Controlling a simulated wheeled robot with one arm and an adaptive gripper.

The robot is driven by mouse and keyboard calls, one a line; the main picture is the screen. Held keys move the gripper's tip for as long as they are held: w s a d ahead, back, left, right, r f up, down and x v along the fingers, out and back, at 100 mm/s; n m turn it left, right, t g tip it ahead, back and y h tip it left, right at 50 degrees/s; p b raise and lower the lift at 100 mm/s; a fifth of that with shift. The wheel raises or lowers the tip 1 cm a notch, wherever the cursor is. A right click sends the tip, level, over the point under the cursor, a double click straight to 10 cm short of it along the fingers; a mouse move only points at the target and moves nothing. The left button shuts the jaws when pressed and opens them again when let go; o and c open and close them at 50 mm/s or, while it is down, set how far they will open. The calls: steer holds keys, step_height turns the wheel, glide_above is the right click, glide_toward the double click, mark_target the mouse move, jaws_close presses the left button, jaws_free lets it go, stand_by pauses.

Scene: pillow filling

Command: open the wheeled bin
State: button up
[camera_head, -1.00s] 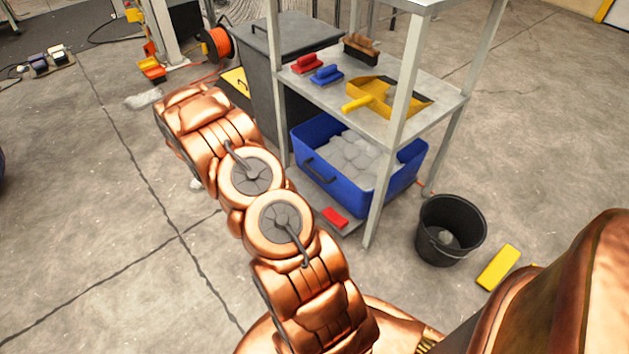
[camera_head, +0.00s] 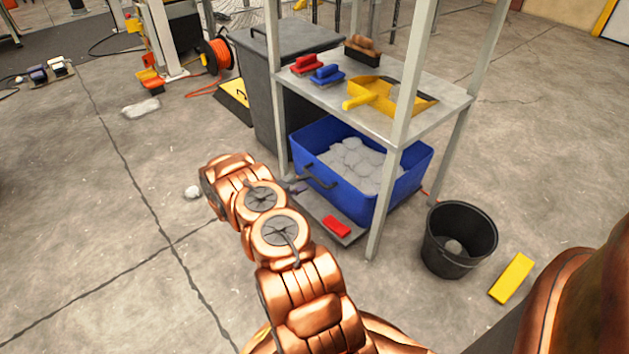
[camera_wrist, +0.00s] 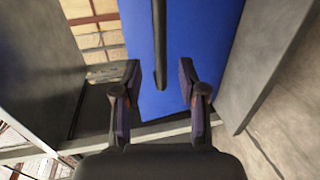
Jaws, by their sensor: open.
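The wheeled bin (camera_head: 262,85) is dark grey and stands upright behind the shelf's left end in the head view. Its flat lid (camera_head: 300,38) looks shut, with a small handle at its left edge. My gripper (camera_wrist: 162,95) is open and empty in the wrist view. A blue tub (camera_wrist: 195,50) with a black bar handle (camera_wrist: 160,40) lies just beyond the fingers, the handle lined up between them. In the head view my gripper is mostly hidden behind my copper arm, low in front of the blue tub (camera_head: 390,205) and well below the bin's lid.
A grey metal shelf (camera_head: 440,95) holds brushes and a yellow dustpan (camera_head: 385,98). White filling (camera_head: 355,160) lies in the tub. A red block (camera_head: 337,226) lies on the bottom shelf. A black bucket (camera_head: 459,238) and yellow block (camera_head: 512,277) stand right. The left floor is mostly clear.

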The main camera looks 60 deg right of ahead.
mark_target(314, 177)
steer(key=shift+b+x, duration=1.05)
steer(key=shift+x, duration=2.1)
steer(key=shift+c, duration=0.3)
jaws_close()
